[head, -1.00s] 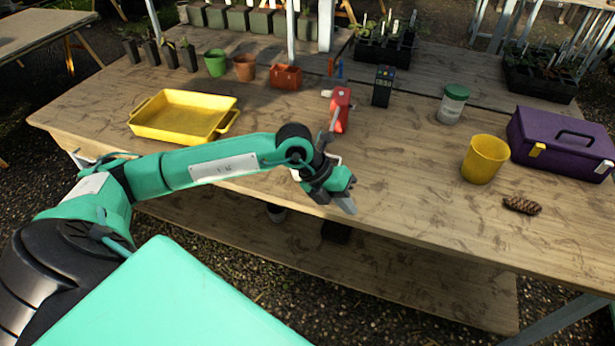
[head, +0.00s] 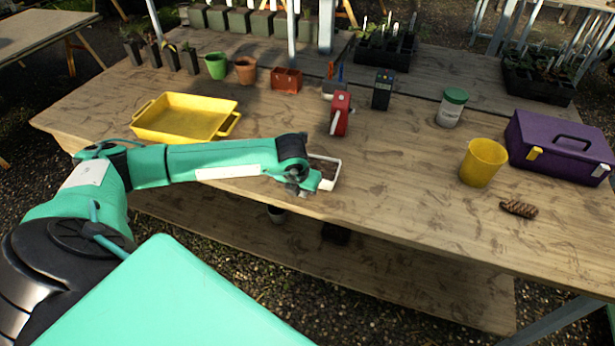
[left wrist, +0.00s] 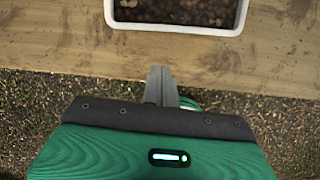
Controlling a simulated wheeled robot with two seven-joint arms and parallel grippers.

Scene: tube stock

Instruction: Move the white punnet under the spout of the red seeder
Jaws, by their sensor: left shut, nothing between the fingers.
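The white punnet (head: 327,184) sits near the front edge of the table, partly hidden by my left gripper (head: 304,188) in the head view. In the left wrist view the punnet (left wrist: 175,30) is at the top, cut off by the frame, with brown granular contents. My left gripper's fingertips (left wrist: 161,72) are together and empty, pointing at the punnet's near wall with a small gap in the picture. The red seeder (head: 340,113) stands upright farther back on the table, behind the punnet. Its spout is too small to make out. My right gripper is not in view.
A yellow tray (head: 143,133) lies to the left. A dark handheld device (head: 382,90), a green-lidded jar (head: 451,108), a yellow cup (head: 482,163), a pine cone (head: 519,209) and a purple toolbox (head: 556,147) are to the right. The tabletop between punnet and seeder looks clear.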

